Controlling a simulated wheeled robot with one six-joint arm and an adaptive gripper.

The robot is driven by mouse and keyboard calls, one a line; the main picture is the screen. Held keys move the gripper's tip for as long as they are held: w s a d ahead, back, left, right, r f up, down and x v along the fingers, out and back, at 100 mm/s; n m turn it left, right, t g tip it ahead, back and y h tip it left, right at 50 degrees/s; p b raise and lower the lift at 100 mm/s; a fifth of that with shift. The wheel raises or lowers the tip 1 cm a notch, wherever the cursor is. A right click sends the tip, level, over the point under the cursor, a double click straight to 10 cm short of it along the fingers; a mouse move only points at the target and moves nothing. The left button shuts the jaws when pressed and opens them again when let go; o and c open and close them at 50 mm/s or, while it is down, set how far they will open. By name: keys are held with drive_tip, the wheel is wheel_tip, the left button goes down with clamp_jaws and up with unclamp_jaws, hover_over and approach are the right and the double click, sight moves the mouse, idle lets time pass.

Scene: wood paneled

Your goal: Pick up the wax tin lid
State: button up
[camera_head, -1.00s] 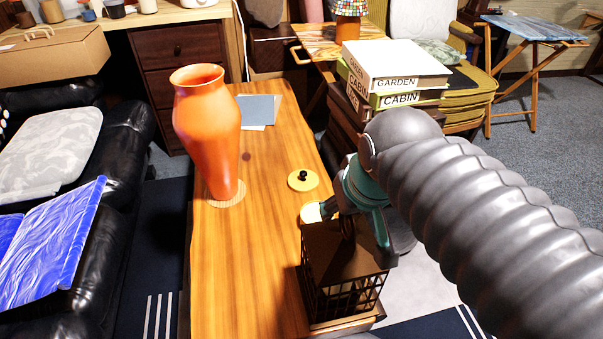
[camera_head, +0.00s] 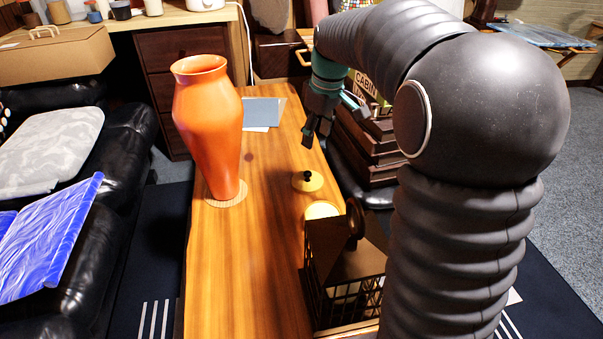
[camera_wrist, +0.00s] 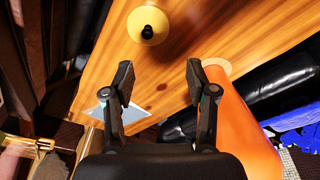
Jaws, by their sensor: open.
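The wax tin lid, a round yellow disc with a black knob (camera_head: 307,181), lies on the wooden table (camera_head: 245,270), right of the orange vase. It also shows at the top of the wrist view (camera_wrist: 148,26), beyond my fingertips. A round yellow piece, perhaps the tin (camera_head: 321,210), sits just in front of it, partly hidden by the lantern. My gripper (camera_head: 313,138) hangs above the table, behind and above the lid and apart from it. In the wrist view my gripper (camera_wrist: 158,82) has its two fingers spread with nothing between them.
A tall orange vase (camera_head: 208,125) stands on a round mat to the left. A dark lantern (camera_head: 345,260) stands at the table's near right end. Papers (camera_head: 262,112) lie at the far end, and stacked books (camera_head: 366,85) stand at the right. The table's left middle is clear.

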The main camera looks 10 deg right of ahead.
drive_tip(key=n, duration=0.1)
approach(308, 172)
drive_tip(key=shift+g, duration=0.3)
drive_tip(key=f, duration=0.1)
drive_tip(key=f+b, duration=0.2)
drive_tip(key=f, duration=0.1)
drive_tip(key=shift+w+a, duration=0.35)
drive_tip(key=shift+a, duration=0.05)
drive_tip(key=shift+w+a+f+b, duration=0.1)
drive_tip(key=shift+w+f+b, duration=0.15)
drive_tip(key=shift+f, duration=1.3)
drive_tip(key=shift+w+f+b, duration=0.15)
drive_tip(key=shift+w+f, duration=0.1)
drive_tip(key=shift+f, duration=1.25)
drive_tip(key=c, duration=1)
